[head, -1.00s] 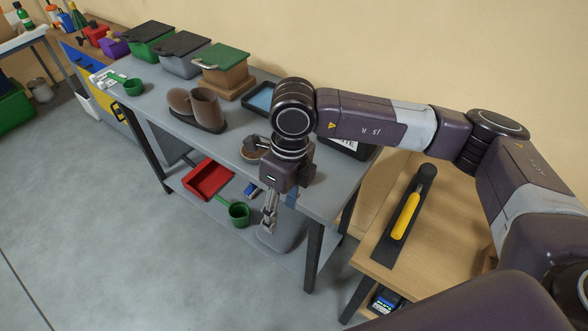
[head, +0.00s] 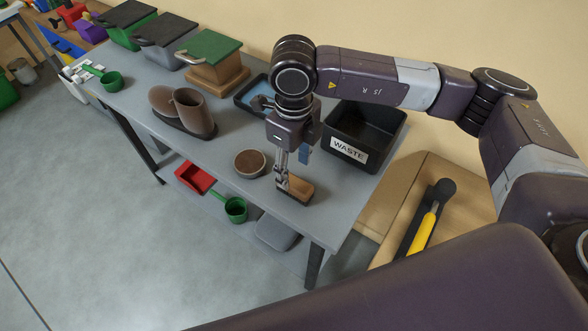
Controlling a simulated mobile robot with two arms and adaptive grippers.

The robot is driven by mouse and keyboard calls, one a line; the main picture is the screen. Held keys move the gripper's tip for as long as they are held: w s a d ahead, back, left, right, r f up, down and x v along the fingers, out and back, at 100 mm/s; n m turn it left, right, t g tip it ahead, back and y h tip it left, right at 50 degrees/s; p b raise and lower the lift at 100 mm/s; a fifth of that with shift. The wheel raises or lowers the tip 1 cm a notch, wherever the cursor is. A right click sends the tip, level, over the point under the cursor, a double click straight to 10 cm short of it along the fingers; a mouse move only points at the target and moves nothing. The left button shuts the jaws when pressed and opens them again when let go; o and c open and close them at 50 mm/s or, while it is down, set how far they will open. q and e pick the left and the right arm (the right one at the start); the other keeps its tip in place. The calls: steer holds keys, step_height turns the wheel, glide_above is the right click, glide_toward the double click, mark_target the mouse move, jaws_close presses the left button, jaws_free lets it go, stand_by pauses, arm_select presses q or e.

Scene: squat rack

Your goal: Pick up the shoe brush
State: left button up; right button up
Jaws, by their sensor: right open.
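The shoe brush (head: 298,189), a small tan block with a dark lower part, lies on the grey bench (head: 225,190) near its front right edge. My right gripper (head: 283,184) points down at the brush's left end. Its fingers are open and partly overlap the brush in the picture. I cannot tell whether they touch it. My left gripper is not in view.
A round brown-topped tin (head: 249,163) stands just left of the brush. A black WASTE bin (head: 366,130) is behind to the right, and a blue-lined tray (head: 259,98) is behind. Brown boots (head: 190,110) stand further left.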

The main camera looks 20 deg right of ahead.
mark_target(295, 182)
steer(key=f+p, duration=0.1)
steer(key=f, duration=0.1)
steer(key=s+f+p, duration=0.1)
steer(key=f, duration=0.1)
steer(key=shift+p, duration=0.3)
steer(key=f, duration=0.2)
steer(key=shift+w+d+f, duration=0.1)
steer(key=shift+w+f, duration=0.25)
steer(key=shift+f, duration=0.3)
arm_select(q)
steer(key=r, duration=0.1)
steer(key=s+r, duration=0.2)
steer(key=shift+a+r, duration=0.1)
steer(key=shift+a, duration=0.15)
arm_select(e)
steer(key=shift+r, duration=0.1)
steer(key=c, duration=1.3)
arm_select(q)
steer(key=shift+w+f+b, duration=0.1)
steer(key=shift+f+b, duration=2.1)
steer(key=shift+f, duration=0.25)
arm_select(e)
steer(key=shift+r, duration=10)
